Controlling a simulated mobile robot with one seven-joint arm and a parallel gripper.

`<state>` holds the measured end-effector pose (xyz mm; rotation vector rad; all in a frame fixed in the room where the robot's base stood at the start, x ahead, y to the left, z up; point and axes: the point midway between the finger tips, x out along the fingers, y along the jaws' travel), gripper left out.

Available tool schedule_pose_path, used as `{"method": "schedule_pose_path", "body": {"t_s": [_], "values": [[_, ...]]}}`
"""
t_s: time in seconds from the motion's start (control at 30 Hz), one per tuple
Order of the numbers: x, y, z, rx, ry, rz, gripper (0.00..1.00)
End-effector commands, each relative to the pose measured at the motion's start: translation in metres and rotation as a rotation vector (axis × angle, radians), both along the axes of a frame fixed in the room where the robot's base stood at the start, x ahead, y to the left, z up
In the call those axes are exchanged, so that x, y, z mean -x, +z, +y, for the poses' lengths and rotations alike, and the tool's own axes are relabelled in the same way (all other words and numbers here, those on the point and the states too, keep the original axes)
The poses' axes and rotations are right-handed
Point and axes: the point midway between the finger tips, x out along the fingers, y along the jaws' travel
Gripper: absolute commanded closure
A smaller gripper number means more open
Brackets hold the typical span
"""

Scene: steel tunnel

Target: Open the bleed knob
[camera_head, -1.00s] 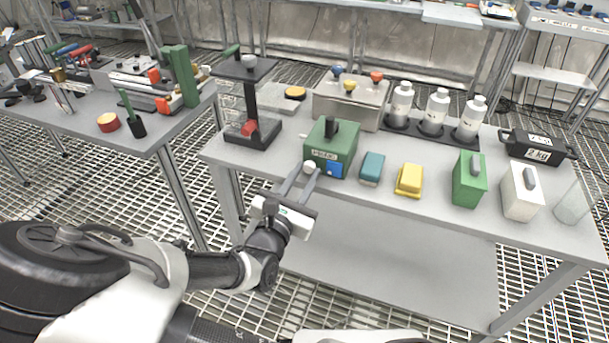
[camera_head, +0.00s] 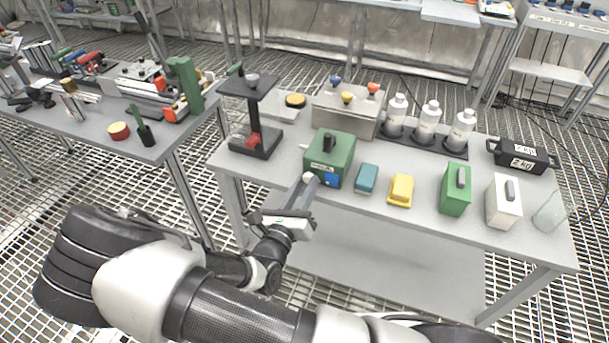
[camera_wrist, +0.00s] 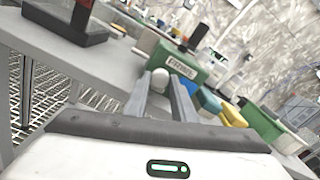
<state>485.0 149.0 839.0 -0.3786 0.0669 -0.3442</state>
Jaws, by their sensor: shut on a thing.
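The bleed knob appears to be the small white round knob (camera_head: 309,177) at the lower left front of the green box (camera_head: 321,172). In the wrist view the knob (camera_wrist: 160,79) sits between my fingertips, and the green box (camera_wrist: 166,58) with its label is just behind it. My gripper (camera_head: 308,182) is shut on the knob, reaching up to it from the table's front side. In the wrist view my two fingers (camera_wrist: 163,84) flank the knob. The fingers partly hide the knob's lower side, and its turn angle cannot be told.
A black stand with a red part (camera_head: 252,139) is left of the green box. A teal block (camera_head: 367,178) and a yellow block (camera_head: 401,189) lie to its right, then a green case (camera_head: 455,190). A steel box (camera_head: 345,112) stands behind. Free room lies before the table.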

Motion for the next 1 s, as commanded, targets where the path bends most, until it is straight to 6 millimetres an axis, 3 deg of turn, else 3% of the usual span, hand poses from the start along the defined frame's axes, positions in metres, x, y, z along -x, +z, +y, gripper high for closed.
{"method": "schedule_pose_path", "body": {"t_s": [1.0], "values": [[0.0013,0.0011,-0.0015,0.907,0.001,0.333,0.99]]}}
